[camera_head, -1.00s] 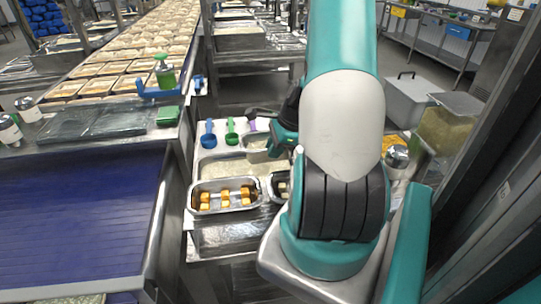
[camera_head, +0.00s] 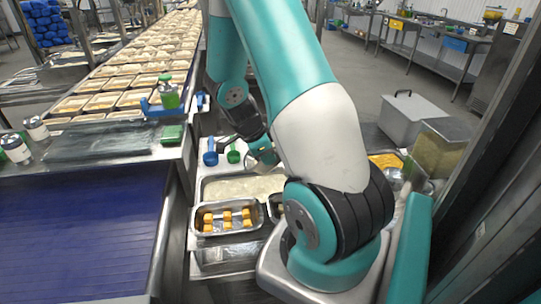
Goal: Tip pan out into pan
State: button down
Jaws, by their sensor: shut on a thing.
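A small metal pan (camera_head: 262,157) is held at the end of my arm, above the back of the counter, and looks tilted. My gripper (camera_head: 252,142) is shut on it; its fingers are small and partly hidden by my own arm. Below and in front of it, a wide metal pan (camera_head: 203,190) holds pale, rice-like food (camera_head: 240,187). In front of that, a metal pan (camera_head: 197,228) holds orange cubes (camera_head: 227,218). Another pan (camera_head: 272,211) beside it is mostly hidden by my arm. I cannot tell what the held pan contains.
A blue scoop (camera_head: 210,157) and a green scoop (camera_head: 233,155) lie at the back left of the counter. A conveyor with filled trays (camera_head: 110,83) runs behind on the left. A blue belt (camera_head: 80,225) lies at the left. A lidded grey bin (camera_head: 410,120) stands at the right.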

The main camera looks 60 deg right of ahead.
jog(key=shift+w+a+r+g+h+p, duration=0.6)
jog(key=shift+r+g+h+p, duration=0.15)
jog(key=shift+g+h+p, duration=0.2)
jog(key=shift+w+a+f+g+h+b, duration=0.1)
jog(key=shift+w+g+h+b, duration=0.15)
jog(key=shift+g+b, duration=0.15)
jog(key=shift+w+a+r+g+h+b, duration=0.35)
jog(key=shift+w+a+g+h, duration=0.2)
jog(key=shift+g+h, duration=0.25)
jog(key=shift+w+a+r+n+g+h, duration=0.2)
jog(key=shift+w+a+g+h, duration=0.2)
jog(key=shift+g+h, duration=0.25)
jog(key=shift+w+a+r+n+g+h, duration=0.1)
jog(key=shift+w+a+n+g+h, duration=0.1)
jog(key=shift+w+a+g+h, duration=0.3)
jog(key=shift+s+d, duration=0.15)
jog(key=shift+d, duration=0.05)
jog(key=t+y+b, duration=0.1)
jog(key=r+t+y+b, duration=0.1)
jog(key=t+y+b, duration=0.1)
jog(key=shift+d+m+b, duration=0.1)
jog(key=shift+m+b, duration=0.2)
notch_tip(320, 180, up, 5)
jog(key=t+y+b, duration=0.2)
jog(key=t+y, duration=0.2)
jog(key=t, duration=0.1)
jog(key=m+t+y+b, duration=0.1)
jog(key=t+y+b, duration=0.1)
jog(key=t+y, duration=0.3)
jog(key=shift+t+b, duration=0.4)
